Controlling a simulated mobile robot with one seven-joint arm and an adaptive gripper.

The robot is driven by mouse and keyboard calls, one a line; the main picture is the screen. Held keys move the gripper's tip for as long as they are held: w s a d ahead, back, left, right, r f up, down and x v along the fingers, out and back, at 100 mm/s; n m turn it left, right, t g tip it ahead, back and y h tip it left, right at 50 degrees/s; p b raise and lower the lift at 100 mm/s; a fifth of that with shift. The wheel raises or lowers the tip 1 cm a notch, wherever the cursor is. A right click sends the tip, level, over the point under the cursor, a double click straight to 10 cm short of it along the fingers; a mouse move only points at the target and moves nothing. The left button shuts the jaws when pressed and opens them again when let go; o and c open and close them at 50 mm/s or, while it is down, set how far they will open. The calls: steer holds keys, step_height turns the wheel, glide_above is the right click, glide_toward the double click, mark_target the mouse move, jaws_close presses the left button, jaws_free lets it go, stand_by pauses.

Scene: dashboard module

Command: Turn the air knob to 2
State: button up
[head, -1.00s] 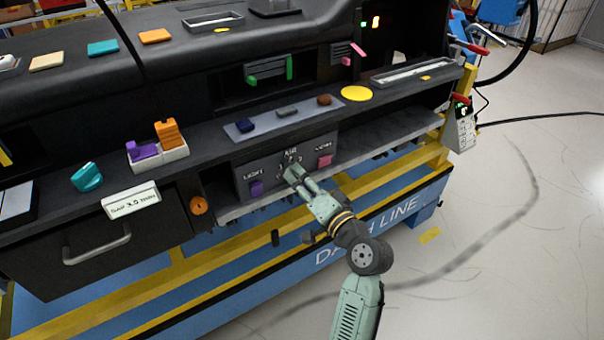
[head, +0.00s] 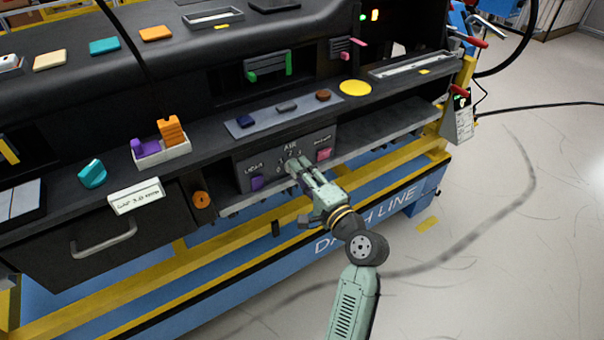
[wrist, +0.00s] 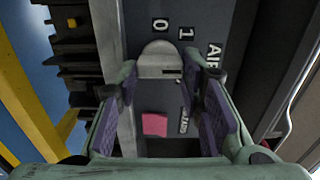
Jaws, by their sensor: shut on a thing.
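The air knob (wrist: 158,58) is a light grey round knob on the dark control panel (wrist: 215,30), seen between my fingertips in the wrist view. Printed labels 0 and 1 and the word AIR show beside it. A small dark mark shows near its edge; I cannot tell which number it points at. My gripper (wrist: 160,76) is shut on the knob, with one finger on each side. In the head view my gripper (head: 298,166) reaches the panel below the AIR label and mostly hides the knob.
A purple switch (head: 257,183) sits left of my gripper and a pink switch (head: 324,154) sits right of it on the same panel. The shelf above holds a grey strip (head: 280,113) with small buttons. A yellow rail (head: 270,232) runs below. Open floor lies right.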

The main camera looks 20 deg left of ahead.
stand_by(0.4)
steer(key=o, duration=1.2)
steer(key=shift+c, duration=0.2)
steer(key=v, duration=1.2)
